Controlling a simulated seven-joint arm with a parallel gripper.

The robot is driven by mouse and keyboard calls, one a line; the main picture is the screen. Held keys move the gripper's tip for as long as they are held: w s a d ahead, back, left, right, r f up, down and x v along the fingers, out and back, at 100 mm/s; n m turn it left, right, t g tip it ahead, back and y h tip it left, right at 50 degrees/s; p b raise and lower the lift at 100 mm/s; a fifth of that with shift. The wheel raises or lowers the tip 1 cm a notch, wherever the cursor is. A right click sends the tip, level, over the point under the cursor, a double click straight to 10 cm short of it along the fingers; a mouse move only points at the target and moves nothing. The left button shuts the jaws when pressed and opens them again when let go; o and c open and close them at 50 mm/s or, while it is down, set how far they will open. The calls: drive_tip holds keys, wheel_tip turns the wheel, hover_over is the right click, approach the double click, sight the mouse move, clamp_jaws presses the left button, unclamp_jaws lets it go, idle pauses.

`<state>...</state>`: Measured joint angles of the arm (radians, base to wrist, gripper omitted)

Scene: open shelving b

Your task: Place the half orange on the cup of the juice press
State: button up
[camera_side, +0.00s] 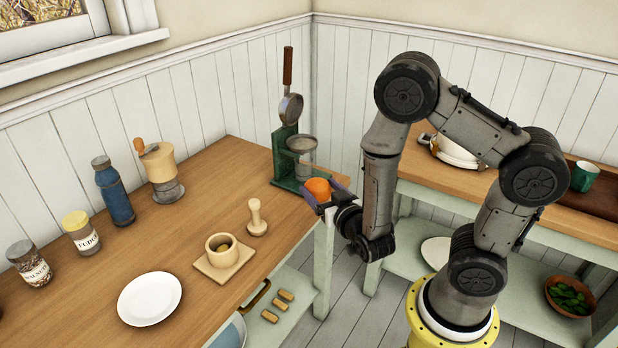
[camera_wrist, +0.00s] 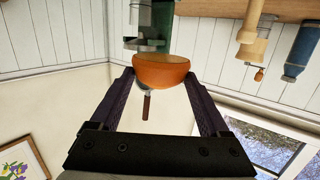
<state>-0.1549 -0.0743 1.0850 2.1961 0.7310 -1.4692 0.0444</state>
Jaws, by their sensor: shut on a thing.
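The half orange (camera_side: 318,189) is held between the fingers of my gripper (camera_side: 326,199), just in front of the juice press. In the wrist view the half orange (camera_wrist: 161,71) sits between the two dark fingertips of my gripper (camera_wrist: 160,80). The juice press (camera_side: 285,160) is green and stands near the table's far right corner. Its lever with a wooden handle (camera_side: 288,66) points up. Its grey cup (camera_side: 302,144) is above and slightly left of the orange in the side view. In the wrist view the press (camera_wrist: 148,42) is partly hidden behind the orange.
A wooden pestle (camera_side: 256,217) and a mortar on a board (camera_side: 222,256) stand nearby on the wooden table (camera_side: 190,237). A white plate (camera_side: 150,298), a grinder (camera_side: 161,171), a blue bottle (camera_side: 113,190) and two jars (camera_side: 81,232) are further left. White panelled walls are close behind the press.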

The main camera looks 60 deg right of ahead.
drive_tip(key=shift+w+a+f, duration=0.15)
drive_tip(key=shift+a+f, duration=0.2)
drive_tip(key=shift+a, duration=0.1)
drive_tip(key=shift+w+n+t+y, duration=0.3)
drive_tip(key=shift+n+t+y, duration=0.1)
drive_tip(key=m+g+h, duration=0.1)
approach(305, 147)
drive_tip(key=w+d, duration=0.1)
drive_tip(key=w, duration=0.1)
drive_tip(key=w+d+r, duration=0.1)
drive_tip(key=w+d, duration=0.1)
drive_tip(key=w, duration=0.1)
drive_tip(key=w+d+r, duration=0.1)
drive_tip(key=w+d, duration=0.1)
drive_tip(key=w, duration=0.1)
drive_tip(key=shift+w+d, duration=0.1)
drive_tip(key=shift+d, duration=0.15)
drive_tip(key=shift+f, duration=0.3)
drive_tip(key=o, duration=1.3)
drive_tip(key=shift+f, duration=0.15)
drive_tip(key=shift+c, duration=0.2)
